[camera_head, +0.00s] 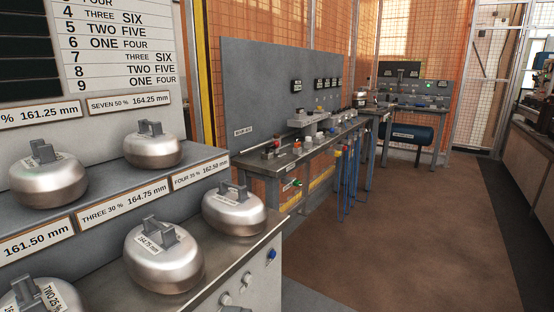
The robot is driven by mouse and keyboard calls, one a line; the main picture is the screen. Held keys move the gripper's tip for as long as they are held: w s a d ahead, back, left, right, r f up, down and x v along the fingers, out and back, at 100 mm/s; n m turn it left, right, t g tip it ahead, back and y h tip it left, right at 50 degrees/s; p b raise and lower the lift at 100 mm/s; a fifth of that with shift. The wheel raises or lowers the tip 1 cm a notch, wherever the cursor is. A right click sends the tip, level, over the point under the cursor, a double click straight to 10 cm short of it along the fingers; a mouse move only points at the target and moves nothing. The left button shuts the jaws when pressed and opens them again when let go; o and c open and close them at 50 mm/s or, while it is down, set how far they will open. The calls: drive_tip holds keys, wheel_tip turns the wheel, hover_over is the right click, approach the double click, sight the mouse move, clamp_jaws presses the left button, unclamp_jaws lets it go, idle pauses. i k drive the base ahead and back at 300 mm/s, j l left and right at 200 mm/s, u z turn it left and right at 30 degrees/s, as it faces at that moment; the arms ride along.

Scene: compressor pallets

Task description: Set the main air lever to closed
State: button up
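I cannot pick out the main air lever for certain. The middle bench (262,163) carries small fittings, including a red one (277,140) and a green one (297,184) below the top edge. A small label (243,132) on its grey back panel (255,85) is too small to read surely. A far bench with a control panel (430,90) has a blue tank (412,134) under it. Any lever's position is too small to tell. My gripper is not in view.
A near stepped stand at left holds several silver, handled weights (163,257) with millimetre labels, below a number board (120,45). Blue hoses (349,185) hang from the middle bench. Brown floor (400,225) is clear between the benches and a dark counter (530,140) at right.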

sight(276, 144)
drive_tip(key=i+j, duration=0.6)
drive_tip(key=i+l, duration=0.85)
drive_tip(key=i, duration=0.2)
drive_tip(key=i+l, duration=0.9)
drive_tip(key=i, duration=0.1)
